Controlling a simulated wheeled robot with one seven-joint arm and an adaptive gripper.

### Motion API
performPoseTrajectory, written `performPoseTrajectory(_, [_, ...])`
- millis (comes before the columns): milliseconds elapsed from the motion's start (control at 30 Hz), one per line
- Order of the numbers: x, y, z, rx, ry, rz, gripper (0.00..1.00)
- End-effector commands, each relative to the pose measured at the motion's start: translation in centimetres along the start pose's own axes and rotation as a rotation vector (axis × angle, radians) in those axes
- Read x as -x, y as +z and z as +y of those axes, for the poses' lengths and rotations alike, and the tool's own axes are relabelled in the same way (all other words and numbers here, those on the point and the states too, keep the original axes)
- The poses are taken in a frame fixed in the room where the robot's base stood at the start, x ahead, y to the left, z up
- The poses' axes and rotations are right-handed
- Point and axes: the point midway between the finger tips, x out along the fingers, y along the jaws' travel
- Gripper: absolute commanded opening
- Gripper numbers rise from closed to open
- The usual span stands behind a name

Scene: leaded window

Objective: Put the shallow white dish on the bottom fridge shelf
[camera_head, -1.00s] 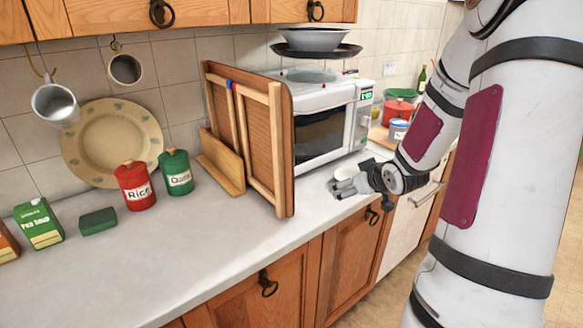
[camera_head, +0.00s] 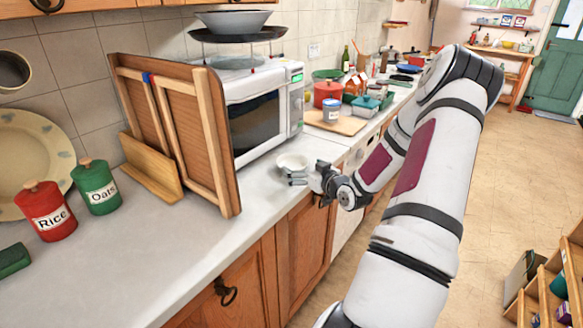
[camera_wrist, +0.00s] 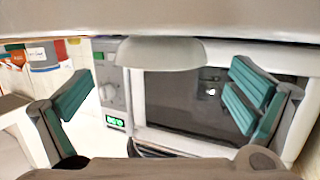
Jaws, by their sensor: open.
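The shallow white dish (camera_head: 292,162) stands on the counter in front of the microwave. My gripper (camera_head: 298,179) is low over the counter's front edge, beside the dish, with its fingers pointing toward it. In the wrist view, which looks upside down, the dish (camera_wrist: 160,52) shows between and beyond the two widely spread fingers of my gripper (camera_wrist: 160,95). The gripper is open and empty; I cannot tell whether a finger touches the dish. No fridge shelf shows. A white-fronted unit (camera_head: 345,205) sits under the counter; I cannot tell whether it is the fridge.
The microwave (camera_head: 255,120) stands behind the dish, and a folded wooden rack (camera_head: 180,130) stands to its left. Red rice (camera_head: 48,212) and green oats (camera_head: 96,187) tins are farther left. Pots and jars crowd the counter beyond. The floor (camera_head: 500,180) at right is mostly open.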

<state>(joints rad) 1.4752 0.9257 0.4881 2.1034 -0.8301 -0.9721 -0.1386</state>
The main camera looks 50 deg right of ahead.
Motion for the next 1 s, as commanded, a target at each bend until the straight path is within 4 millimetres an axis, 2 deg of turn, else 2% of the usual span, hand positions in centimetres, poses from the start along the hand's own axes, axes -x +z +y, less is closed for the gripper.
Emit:
performPoseTrajectory(267, [-2.1, 0.0, -0.1, -0.001, -0.001, 0.0, 1.0])
performPoseTrajectory(500, [-5.5, -0.1, -0.2, -0.001, -0.001, 0.0, 1.0])
performPoseTrajectory(600, [-6.3, -0.1, -0.1, 0.0, -0.001, -0.001, 1.0])
performPoseTrajectory(867, [-6.6, -0.2, -0.1, 0.0, -0.001, -0.001, 1.0])
performPoseTrajectory(900, [-6.6, -0.2, -0.1, 0.0, -0.001, -0.001, 0.95])
performPoseTrajectory(1000, [-6.6, -0.1, -0.1, 0.0, -0.001, -0.001, 0.73])
